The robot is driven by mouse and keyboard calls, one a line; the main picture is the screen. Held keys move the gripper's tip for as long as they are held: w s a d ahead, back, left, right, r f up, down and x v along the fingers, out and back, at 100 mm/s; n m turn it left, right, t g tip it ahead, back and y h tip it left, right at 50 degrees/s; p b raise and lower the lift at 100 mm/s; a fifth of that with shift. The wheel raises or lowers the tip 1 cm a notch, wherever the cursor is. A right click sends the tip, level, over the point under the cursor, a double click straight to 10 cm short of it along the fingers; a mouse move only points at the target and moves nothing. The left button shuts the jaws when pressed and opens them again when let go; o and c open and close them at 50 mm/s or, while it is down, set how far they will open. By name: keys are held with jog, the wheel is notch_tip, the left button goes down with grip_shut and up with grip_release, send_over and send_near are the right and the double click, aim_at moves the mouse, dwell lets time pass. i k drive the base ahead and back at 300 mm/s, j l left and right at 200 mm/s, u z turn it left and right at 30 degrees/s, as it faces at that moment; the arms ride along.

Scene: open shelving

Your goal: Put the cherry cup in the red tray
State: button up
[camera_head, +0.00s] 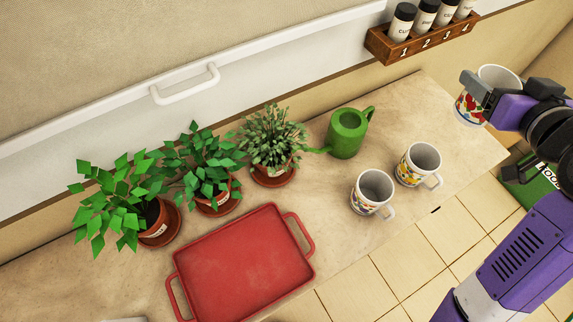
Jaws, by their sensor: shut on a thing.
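My gripper (474,88) is at the upper right, shut on a white cup (499,77) with a red cherry-like print. It holds the cup up beyond the right end of the counter top. Part of the cup is hidden behind the gripper's fingers. The red tray (307,236) lies empty on the counter at lower centre, far to the left of my gripper. It has a handle at each end.
Two other patterned cups (372,192) (419,164) stand on the counter (330,215) between tray and gripper. A green watering can (347,134) and several potted plants (211,185) stand behind the tray. A spice rack (420,42) is on the wall.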

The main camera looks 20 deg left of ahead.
aim_at(271, 259)
jog(key=k+j+u, duration=0.25)
jog(key=k, duration=0.25)
jog(key=k+j+u, duration=0.25)
jog(key=k, duration=0.25)
jog(key=k+j, duration=0.05)
jog(key=j, duration=0.05)
